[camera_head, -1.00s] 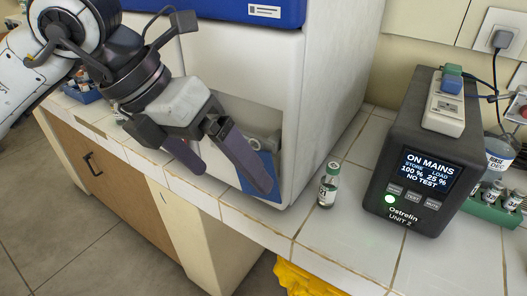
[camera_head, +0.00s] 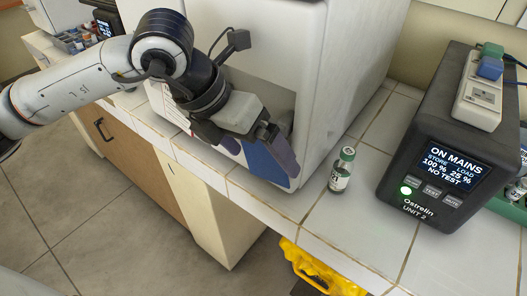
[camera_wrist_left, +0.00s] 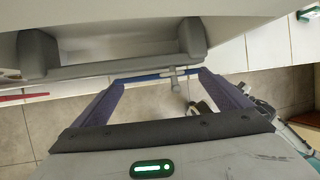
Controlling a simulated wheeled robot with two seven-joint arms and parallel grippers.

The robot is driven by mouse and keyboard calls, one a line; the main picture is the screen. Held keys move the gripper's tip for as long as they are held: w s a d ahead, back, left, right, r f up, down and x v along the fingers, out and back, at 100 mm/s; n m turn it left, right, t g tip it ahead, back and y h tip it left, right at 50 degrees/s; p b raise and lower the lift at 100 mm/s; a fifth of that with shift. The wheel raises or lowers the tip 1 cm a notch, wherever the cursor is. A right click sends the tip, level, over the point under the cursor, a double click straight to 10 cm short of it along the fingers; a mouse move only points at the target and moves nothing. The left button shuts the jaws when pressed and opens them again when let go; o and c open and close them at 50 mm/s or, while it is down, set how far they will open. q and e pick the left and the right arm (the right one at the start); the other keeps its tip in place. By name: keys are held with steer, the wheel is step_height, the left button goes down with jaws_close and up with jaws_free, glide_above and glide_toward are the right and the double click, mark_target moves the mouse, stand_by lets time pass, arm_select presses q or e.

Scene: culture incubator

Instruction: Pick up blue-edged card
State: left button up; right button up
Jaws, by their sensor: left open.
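My left gripper (camera_head: 262,163) is open, its two purple-grey fingers spread low at the front of the white incubator (camera_head: 345,75). A blue patch (camera_head: 260,166) shows between the fingers in the head view; the fingers and wrist hide much of it. In the left wrist view, a thin blue edge (camera_wrist_left: 150,77) runs across the gap between the fingertips (camera_wrist_left: 160,79). It looks like the blue-edged card seen edge-on, but its face is hidden. I cannot tell whether a finger touches it. My right gripper is not in view.
A small green-capped vial (camera_head: 341,172) stands on the white tiled counter (camera_head: 325,215), right of the gripper. A dark power unit (camera_head: 440,160) with a lit screen stands farther right. A yellow object (camera_head: 318,270) is below the counter edge. A blue tray of items (camera_head: 75,42) is at back left.

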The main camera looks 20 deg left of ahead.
arm_select(q)
steer(key=shift+w+d+f, duration=0.1)
steer(key=shift+d+f, duration=0.05)
steer(key=shift+f, duration=0.2)
steer(key=shift+c, duration=0.5)
steer(key=c, duration=1)
